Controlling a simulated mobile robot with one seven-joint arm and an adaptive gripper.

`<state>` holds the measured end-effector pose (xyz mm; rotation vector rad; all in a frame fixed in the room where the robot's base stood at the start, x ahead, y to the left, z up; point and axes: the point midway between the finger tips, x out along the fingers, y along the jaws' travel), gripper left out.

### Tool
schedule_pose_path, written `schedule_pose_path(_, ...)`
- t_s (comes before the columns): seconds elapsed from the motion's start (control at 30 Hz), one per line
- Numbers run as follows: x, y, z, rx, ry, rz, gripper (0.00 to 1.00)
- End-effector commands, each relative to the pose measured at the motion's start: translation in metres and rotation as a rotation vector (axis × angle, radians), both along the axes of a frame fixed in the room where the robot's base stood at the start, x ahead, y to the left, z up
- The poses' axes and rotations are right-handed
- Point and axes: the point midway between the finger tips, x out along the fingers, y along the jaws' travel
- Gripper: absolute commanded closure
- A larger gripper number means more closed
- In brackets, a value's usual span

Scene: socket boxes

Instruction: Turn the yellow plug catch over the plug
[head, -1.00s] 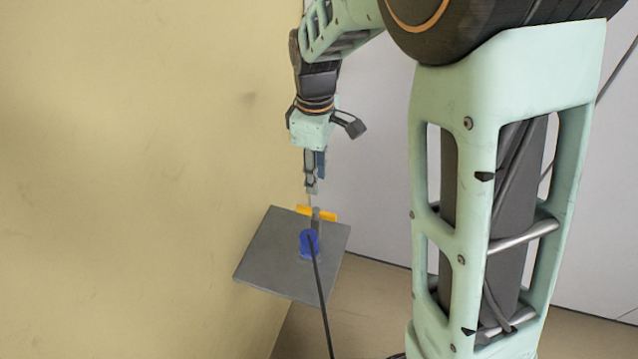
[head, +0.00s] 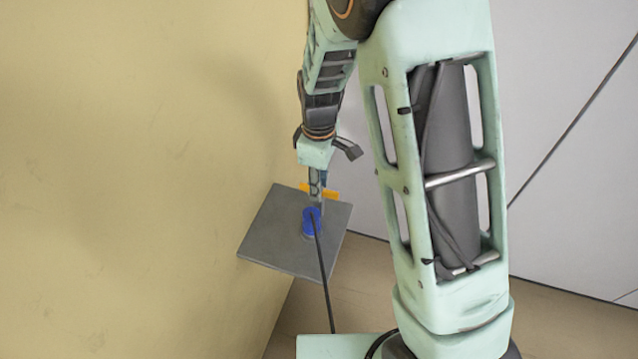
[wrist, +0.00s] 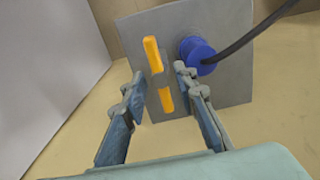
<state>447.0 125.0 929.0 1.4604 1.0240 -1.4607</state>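The yellow plug catch (wrist: 152,52) is a flat bar. In the wrist view a grey piece crosses its middle, so it shows as two yellow parts. The catch (head: 332,195) also shows behind my gripper in the head view. The blue round plug (wrist: 196,52), with a black cable, sits on the grey plate (wrist: 226,85) beside the catch. It shows in the head view (head: 311,224) too. My gripper (wrist: 158,74) is open, with one finger on each side of the catch's middle. Whether the fingers touch it cannot be told.
The grey plate is next to a yellowish wall (head: 130,180). The black cable (head: 325,285) runs from the plug down toward the bottom of the head view. A pale wall (head: 570,110) is at the right, with brown floor (head: 380,290) below.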

Motion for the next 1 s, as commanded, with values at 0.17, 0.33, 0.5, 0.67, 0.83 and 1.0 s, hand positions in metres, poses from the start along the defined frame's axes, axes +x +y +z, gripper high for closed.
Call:
schedule_pose_path(0.17,0.0,0.0,0.0003,0.0,0.0,0.0,0.83)
schedule_pose_path(0.33,0.0001,0.0,0.0004,0.0,0.0,0.0,1.0)
schedule_pose_path(0.5,0.0001,0.0,0.0005,0.0,0.0,-0.001,1.0)
schedule_pose_path(0.67,0.0002,0.0,0.0005,0.0,-0.001,-0.016,1.0)
schedule_pose_path(0.83,0.0004,0.0001,0.0003,0.001,-0.001,-0.073,1.0)
schedule_pose_path(1.0,0.0007,-0.0001,0.0002,0.001,-0.003,-0.185,1.0)
